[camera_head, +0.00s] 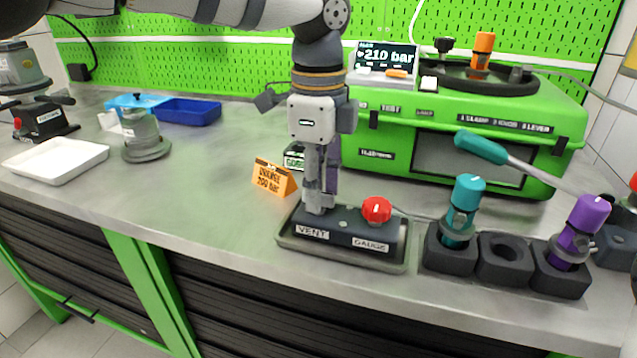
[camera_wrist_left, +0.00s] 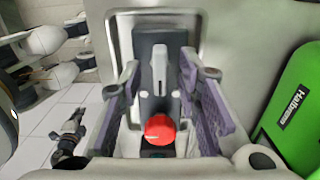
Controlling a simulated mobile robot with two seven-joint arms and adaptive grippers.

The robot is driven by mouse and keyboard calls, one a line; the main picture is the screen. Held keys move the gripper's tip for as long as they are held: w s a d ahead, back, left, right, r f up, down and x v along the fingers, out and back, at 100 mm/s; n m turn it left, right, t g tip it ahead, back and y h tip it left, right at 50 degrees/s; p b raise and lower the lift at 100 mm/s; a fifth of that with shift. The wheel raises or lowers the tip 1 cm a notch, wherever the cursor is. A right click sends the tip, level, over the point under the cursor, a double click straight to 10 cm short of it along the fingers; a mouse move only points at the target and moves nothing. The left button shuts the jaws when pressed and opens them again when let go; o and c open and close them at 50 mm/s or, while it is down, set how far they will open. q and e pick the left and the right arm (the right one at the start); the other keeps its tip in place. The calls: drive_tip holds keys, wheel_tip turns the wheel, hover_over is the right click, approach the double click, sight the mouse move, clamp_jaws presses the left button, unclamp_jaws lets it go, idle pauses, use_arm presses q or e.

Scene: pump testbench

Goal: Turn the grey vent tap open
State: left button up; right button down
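The dark vent and gauge block (camera_head: 340,231) sits in a shallow grey tray (camera_head: 300,246) near the bench's front edge. The VENT label is at its left, and a red gauge knob (camera_head: 376,209) is on its right. My left gripper (camera_head: 320,195) points down over the vent end and hides most of the tap there. In the left wrist view the grey vent tap (camera_wrist_left: 159,68) is a narrow lever lined up with the block. The open fingers (camera_wrist_left: 164,100), with purple pads, stand on either side of it with gaps. The red knob also shows there (camera_wrist_left: 160,128). My right gripper is not seen.
An orange warning sign (camera_head: 273,178) stands just left of my gripper. The green test machine (camera_head: 440,145) with a 210 bar display (camera_head: 387,57) is behind. Black holders with a teal tool (camera_head: 462,208) and a purple tool (camera_head: 578,232) stand at right.

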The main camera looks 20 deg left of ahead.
use_arm(q)
clamp_jaws()
drive_tip(key=shift+r, duration=0.1)
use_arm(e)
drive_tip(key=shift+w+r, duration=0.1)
use_arm(q)
drive_tip(key=shift+n+p, duration=0.3)
drive_tip(key=shift+n, duration=1.7)
drive_tip(key=n, duration=0.3)
drive_tip(key=shift+n, duration=0.3)
drive_tip(key=n, duration=0.3)
drive_tip(key=shift+n, duration=0.3)
drive_tip(key=n, duration=0.6)
drive_tip(key=shift+n, duration=0.3)
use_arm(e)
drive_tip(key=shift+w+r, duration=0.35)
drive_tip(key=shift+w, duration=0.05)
